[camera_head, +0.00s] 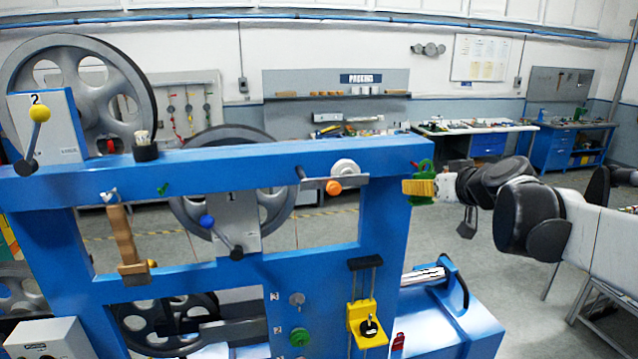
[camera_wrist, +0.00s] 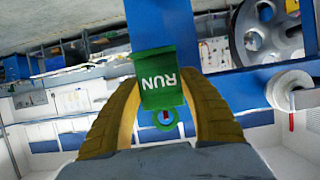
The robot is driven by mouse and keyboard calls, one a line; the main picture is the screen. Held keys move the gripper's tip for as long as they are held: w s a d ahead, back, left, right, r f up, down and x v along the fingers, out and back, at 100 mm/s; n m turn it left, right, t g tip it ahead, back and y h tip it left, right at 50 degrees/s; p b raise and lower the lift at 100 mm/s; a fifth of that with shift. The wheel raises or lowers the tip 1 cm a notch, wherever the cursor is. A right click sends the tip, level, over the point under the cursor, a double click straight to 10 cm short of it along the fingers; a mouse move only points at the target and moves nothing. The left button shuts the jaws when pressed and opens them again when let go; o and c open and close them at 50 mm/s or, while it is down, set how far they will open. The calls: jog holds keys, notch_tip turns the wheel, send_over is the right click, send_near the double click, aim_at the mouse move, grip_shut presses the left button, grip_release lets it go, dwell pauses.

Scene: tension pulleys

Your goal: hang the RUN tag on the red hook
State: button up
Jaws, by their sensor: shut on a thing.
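My gripper (camera_head: 418,187) is shut on the green RUN tag (camera_head: 425,169), beside the right end of the blue frame's top beam. In the wrist view the yellow fingers of my gripper (camera_wrist: 163,85) pinch the RUN tag (camera_wrist: 160,70) from both sides. Its lettering reads upside down there, and its holed end lies at the bottom of that picture. A small red piece, apparently the red hook (camera_head: 413,164), shows at the beam's right end, close to the tag's holed end. Red and blue show inside the hole in the wrist view; whether the hook passes through it I cannot tell.
The blue frame's top beam (camera_head: 290,160) spans the left and middle. A white roller with an orange knob (camera_head: 334,187) sits on a bracket left of my gripper. A yellow block (camera_head: 366,322) is below. Open floor lies behind, with benches farther back.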

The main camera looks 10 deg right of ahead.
jog(key=shift+b+x, duration=0.75)
jog(key=shift+x, duration=1.15)
jog(key=o, duration=1.2)
